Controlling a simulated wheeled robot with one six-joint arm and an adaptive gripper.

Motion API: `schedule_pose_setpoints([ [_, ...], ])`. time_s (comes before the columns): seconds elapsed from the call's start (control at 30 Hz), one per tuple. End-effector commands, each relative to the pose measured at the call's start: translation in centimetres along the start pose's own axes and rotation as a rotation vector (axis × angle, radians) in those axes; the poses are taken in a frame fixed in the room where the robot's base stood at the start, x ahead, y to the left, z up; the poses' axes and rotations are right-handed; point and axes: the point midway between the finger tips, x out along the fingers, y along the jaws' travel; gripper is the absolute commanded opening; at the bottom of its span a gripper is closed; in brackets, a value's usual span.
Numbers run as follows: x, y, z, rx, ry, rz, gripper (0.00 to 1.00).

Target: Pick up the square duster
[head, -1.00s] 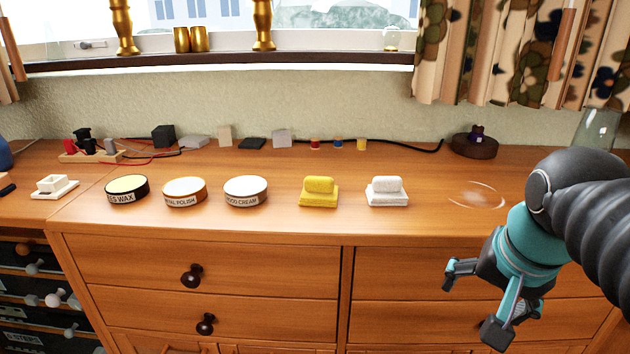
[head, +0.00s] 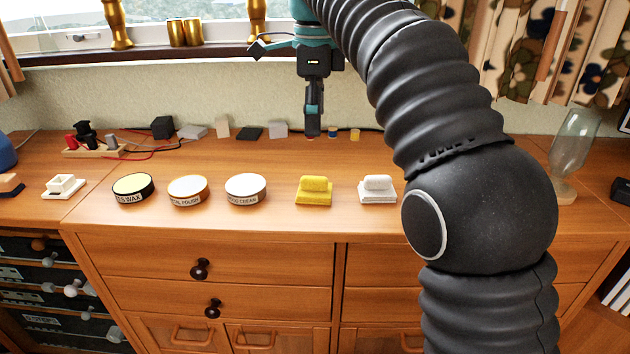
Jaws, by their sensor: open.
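A yellow block-shaped pad (head: 314,191) with a raised grip on a squarish base sits on the wooden dresser top, right of the tins. A similar white pad (head: 377,189) sits just right of it. Which of the two is the square duster I cannot tell for certain. My gripper (head: 285,91) is open and empty, high above the dresser. In the picture it is above the yellow pad, with one finger pointing down and another spread to the left. It touches neither pad.
Three round tins, led by the wax tin (head: 133,188), stand left of the pads. Small dark and grey blocks (head: 249,133) and little spools (head: 354,136) line the back. A glass vase (head: 572,150) stands at right. My arm hides the dresser's right part.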

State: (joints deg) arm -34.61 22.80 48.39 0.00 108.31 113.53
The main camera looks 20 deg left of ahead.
Motion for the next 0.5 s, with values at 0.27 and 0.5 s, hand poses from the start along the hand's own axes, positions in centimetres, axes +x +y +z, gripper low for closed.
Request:
schedule_pose_setpoints([
  [0.27,1.3,-0.1,0.8,0.034,0.006,0.012,0.86],
  [0.5,4.5,-0.1,0.7,0.033,0.005,0.011,0.86],
])
